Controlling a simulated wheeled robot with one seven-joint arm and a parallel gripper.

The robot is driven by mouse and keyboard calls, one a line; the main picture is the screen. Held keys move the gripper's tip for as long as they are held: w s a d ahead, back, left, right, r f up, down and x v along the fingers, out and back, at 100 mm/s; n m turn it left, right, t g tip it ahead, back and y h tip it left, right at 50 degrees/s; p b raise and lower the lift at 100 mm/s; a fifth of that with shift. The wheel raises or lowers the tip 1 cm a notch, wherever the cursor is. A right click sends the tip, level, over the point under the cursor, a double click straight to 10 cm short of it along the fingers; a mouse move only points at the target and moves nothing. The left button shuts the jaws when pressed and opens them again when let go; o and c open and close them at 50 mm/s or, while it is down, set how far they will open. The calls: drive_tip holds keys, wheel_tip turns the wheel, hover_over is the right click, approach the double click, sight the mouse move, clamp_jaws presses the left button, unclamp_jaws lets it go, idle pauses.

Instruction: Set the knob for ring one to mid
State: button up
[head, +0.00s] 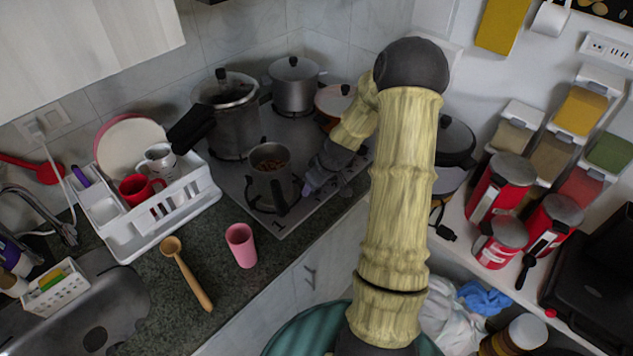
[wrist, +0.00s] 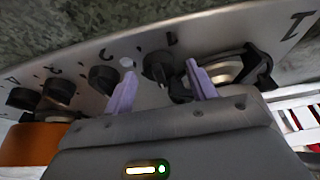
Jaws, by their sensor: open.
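The stove's control panel shows in the wrist view with a row of black knobs. One knob (wrist: 158,66) lies between my gripper's two lavender fingertips, with a gap on each side. Another knob (wrist: 103,79) is just left of the left finger, and more knobs (wrist: 60,90) run on to the left. My gripper (wrist: 160,76) is open and empty. In the head view my gripper (head: 308,188) is low over the stove, and my arm hides most of the knobs.
A small pot (head: 268,178) stands on the front left burner, close to my gripper. A tall pot (head: 228,115) and a lidded pot (head: 293,85) are behind it. A pink cup (head: 241,246) and wooden spoon (head: 187,272) are on the counter.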

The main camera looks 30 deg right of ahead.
drive_tip(key=shift+c, duration=0.5)
drive_tip(key=c, duration=0.9)
drive_tip(key=shift+m, duration=0.4)
drive_tip(key=shift+a+m+h+b, duration=0.1)
drive_tip(key=shift+m+h+b, duration=0.6)
drive_tip(key=shift+m, duration=0.5)
drive_tip(key=m+h, duration=0.1)
drive_tip(key=m, duration=0.2)
drive_tip(key=shift+a, duration=0.1)
drive_tip(key=shift+m+h+p, duration=0.3)
drive_tip(key=shift+m+p, duration=0.2)
drive_tip(key=shift+m, duration=0.2)
